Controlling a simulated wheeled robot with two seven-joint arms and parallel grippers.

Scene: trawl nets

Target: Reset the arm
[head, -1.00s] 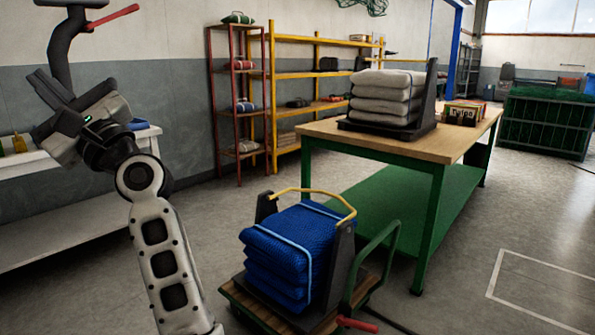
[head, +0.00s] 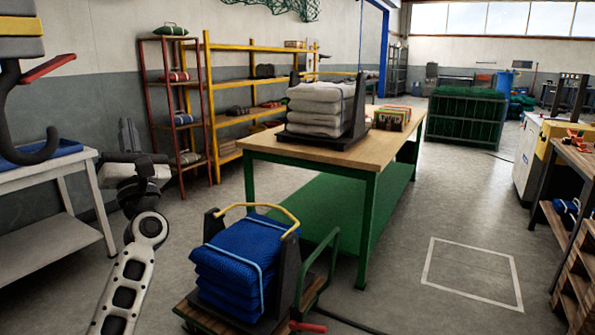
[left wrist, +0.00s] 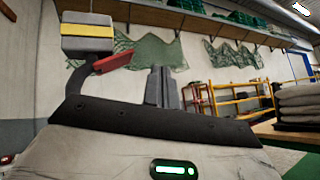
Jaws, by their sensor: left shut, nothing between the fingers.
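My left arm comes up from the lower left of the head view. Its gripper (head: 128,132) points upward in front of the grey wall, beside the white bench. In the left wrist view the two dark fingers (left wrist: 163,88) stand close together, shut with nothing between them. They point at the wall, below hanging green nets. My right gripper is in neither view.
A white bench (head: 40,172) stands at left, under a hook with a red lever (head: 48,68). A cart (head: 205,318) with folded blue net (head: 238,262) stands in front. Behind is a green-legged table (head: 262,150) with pale folded nets (head: 318,107). Open floor lies right.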

